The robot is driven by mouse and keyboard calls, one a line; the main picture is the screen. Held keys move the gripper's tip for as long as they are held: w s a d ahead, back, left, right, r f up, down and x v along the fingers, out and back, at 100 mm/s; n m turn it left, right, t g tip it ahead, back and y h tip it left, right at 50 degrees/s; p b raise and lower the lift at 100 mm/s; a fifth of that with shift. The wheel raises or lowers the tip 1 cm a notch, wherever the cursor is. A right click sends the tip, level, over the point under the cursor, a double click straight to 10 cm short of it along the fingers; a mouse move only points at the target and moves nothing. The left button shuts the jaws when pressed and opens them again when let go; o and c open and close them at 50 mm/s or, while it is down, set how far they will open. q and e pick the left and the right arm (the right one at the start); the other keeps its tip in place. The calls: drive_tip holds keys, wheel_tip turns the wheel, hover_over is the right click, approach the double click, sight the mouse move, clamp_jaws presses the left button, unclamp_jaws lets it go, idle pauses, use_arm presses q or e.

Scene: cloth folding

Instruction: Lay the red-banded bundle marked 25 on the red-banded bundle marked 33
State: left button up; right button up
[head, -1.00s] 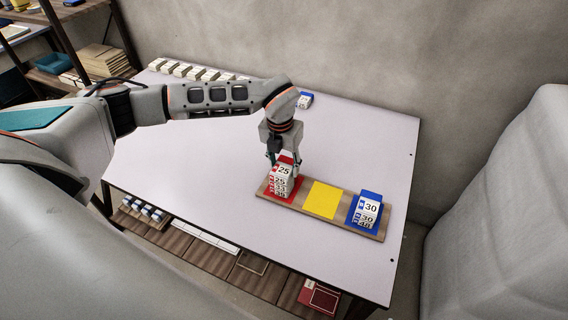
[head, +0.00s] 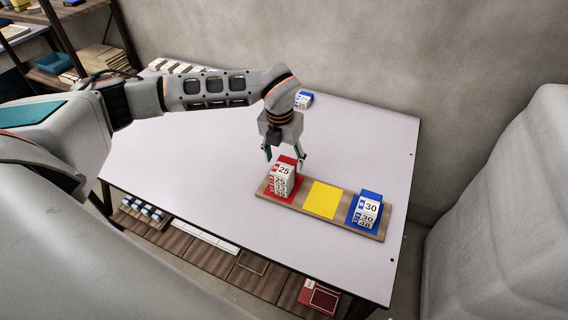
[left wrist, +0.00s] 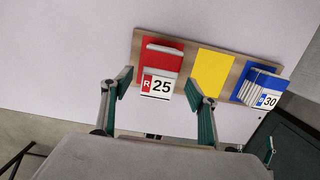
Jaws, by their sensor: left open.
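The red-banded bundle marked 25 (head: 284,170) lies on top of a stack on the red pad (head: 297,192) at the left end of a wooden board. The bundle also shows in the left wrist view (left wrist: 160,86), with its red R band. Other bundles lie beneath it, their lower marks too small to read surely; I cannot make out a 33. My left gripper (head: 284,160) is open just above and behind the stack, fingers apart and nothing between them. In the left wrist view its fingers stand either side of the 25 label. My right gripper is not in view.
The wooden board (head: 264,190) also holds an empty yellow pad (head: 323,200) and a blue pad with a stack topped by a bundle marked 30 (head: 370,208). A blue-banded bundle (head: 304,100) and a row of pale bundles (head: 178,67) lie at the back. The table's left is clear.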

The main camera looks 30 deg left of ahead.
sight(282, 170)
use_arm(q)
wheel_tip(282, 170, up, 10)
drive_tip(key=s, duration=0.1)
drive_tip(key=shift+f, duration=0.15)
drive_tip(key=shift+s+f, duration=0.1)
drive_tip(key=shift+s, duration=0.1)
idle(0.3)
